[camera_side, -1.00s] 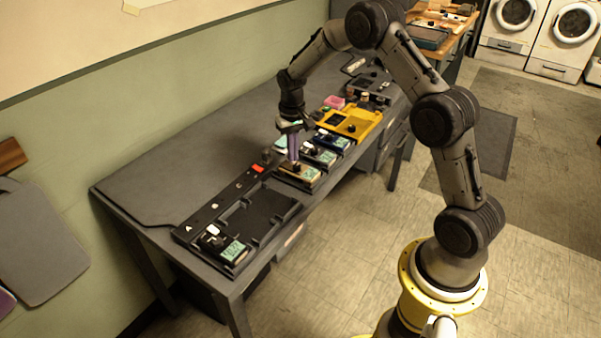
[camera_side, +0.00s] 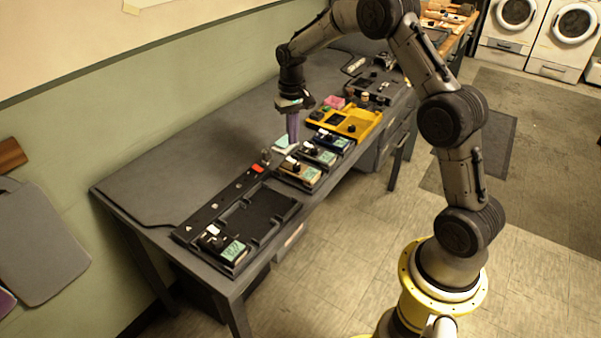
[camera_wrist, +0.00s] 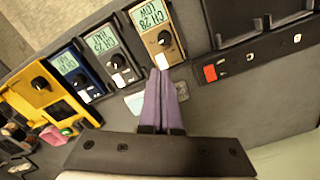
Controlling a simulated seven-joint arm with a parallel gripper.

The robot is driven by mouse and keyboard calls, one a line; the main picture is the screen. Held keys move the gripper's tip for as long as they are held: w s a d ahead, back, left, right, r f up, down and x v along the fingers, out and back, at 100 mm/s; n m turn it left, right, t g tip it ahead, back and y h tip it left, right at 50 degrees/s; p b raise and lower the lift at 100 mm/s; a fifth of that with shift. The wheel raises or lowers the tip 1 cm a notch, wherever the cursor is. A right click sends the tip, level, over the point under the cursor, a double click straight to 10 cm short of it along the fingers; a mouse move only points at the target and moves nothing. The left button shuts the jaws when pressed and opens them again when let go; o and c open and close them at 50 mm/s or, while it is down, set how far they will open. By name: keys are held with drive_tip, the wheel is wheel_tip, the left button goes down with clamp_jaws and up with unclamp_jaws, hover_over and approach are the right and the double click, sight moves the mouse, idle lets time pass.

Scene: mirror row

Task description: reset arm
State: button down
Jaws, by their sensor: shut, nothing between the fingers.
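My gripper (camera_side: 294,136) is shut and empty, with its purple fingers pointing down above the desk, behind the row of small modules. In the wrist view the closed fingers (camera_wrist: 160,78) reach toward the tan module (camera_wrist: 157,27), which has a green display reading "CH 28 LOW". Beside it are a grey module (camera_wrist: 108,51) and a blue module (camera_wrist: 78,72), each with a display and a black knob. A yellow unit (camera_wrist: 35,99) stands beyond them. In the side view the tan module (camera_side: 299,175) sits at the end of the row nearest the black tray.
The black tray (camera_side: 262,208) holds one module (camera_side: 223,246) with a green display at its near end; its rear strip has a red switch (camera_side: 258,168). A pink block (camera_side: 334,102) and small jars stand farther back. The left of the desk (camera_side: 165,175) is clear.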

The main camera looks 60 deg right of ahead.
drive_tip(key=shift+r, duration=0.45)
drive_tip(key=a+r+t, duration=0.2)
drive_tip(key=a+r, duration=0.2)
drive_tip(key=r, duration=0.5)
drive_tip(key=s+a+r+n+t, duration=0.25)
drive_tip(key=s+a+r, duration=0.45)
drive_tip(key=s+r, duration=0.35)
drive_tip(key=s+a+r+n+t, duration=0.1)
drive_tip(key=s+a, duration=0.1)
drive_tip(key=s, duration=0.4)
drive_tip(key=s+a+r+n+t, duration=0.1)
drive_tip(key=s+a, duration=0.1)
drive_tip(key=s, duration=0.5)
drive_tip(key=s+f+n, duration=0.1)
drive_tip(key=s+f, duration=0.5)
drive_tip(key=shift+s+a+f+g, duration=0.15)
drive_tip(key=shift+s+f+g, duration=0.2)
drive_tip(key=shift+g, duration=0.1)
drive_tip(key=c, duration=1.5)
unclamp_jaws()
drive_tip(key=shift+n, duration=0.25)
drive_tip(key=shift+c, duration=0.2)
